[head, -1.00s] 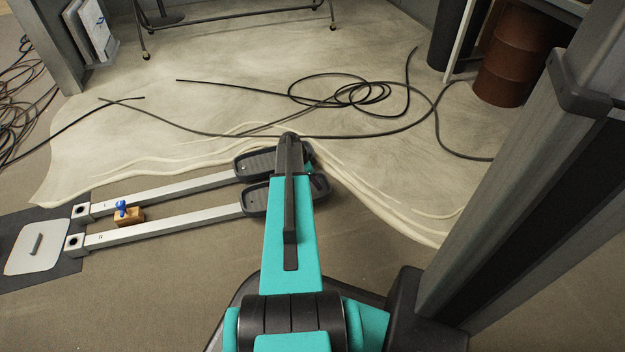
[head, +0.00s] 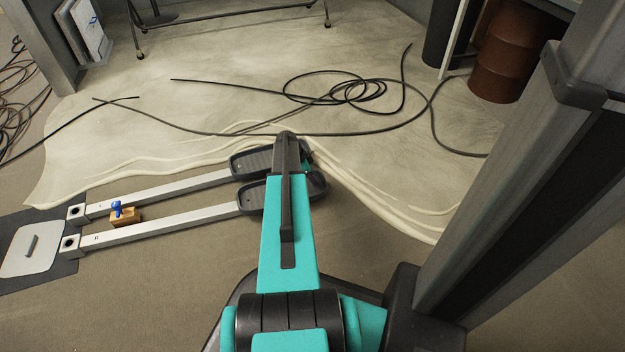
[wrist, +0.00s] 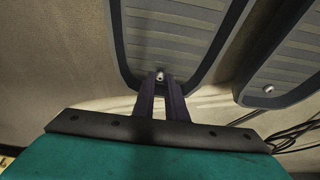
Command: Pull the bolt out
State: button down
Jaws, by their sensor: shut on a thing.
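In the wrist view, a small silvery bolt (wrist: 160,75) stands at the near rounded end of a dark grey ribbed foot pedal (wrist: 172,38). My gripper (wrist: 159,84) has its two dark fingers shut on this bolt, with the bolt's head showing between the tips. A second bolt (wrist: 268,89) sits on the neighbouring pedal (wrist: 283,75), to the right and apart from my gripper. In the head view, the two pedals (head: 252,165) lie on the ends of two pale bars, and my teal arm hides the fingers and the bolts.
Two pale metal bars (head: 165,230) run left from the pedals. A small wooden block with a blue item (head: 125,217) sits between them. Black cable (head: 345,90) lies loosely coiled on a pale sheet (head: 220,100). A rust-red drum (head: 508,60) stands at the back right.

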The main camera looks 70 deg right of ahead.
jog(key=shift+r+p, duration=0.75)
jog(key=shift+r, duration=0.7)
dwell(0.4)
jog(key=shift+r+p, duration=1.15)
jog(key=shift+r, duration=0.8)
jog(key=shift+w, duration=0.1)
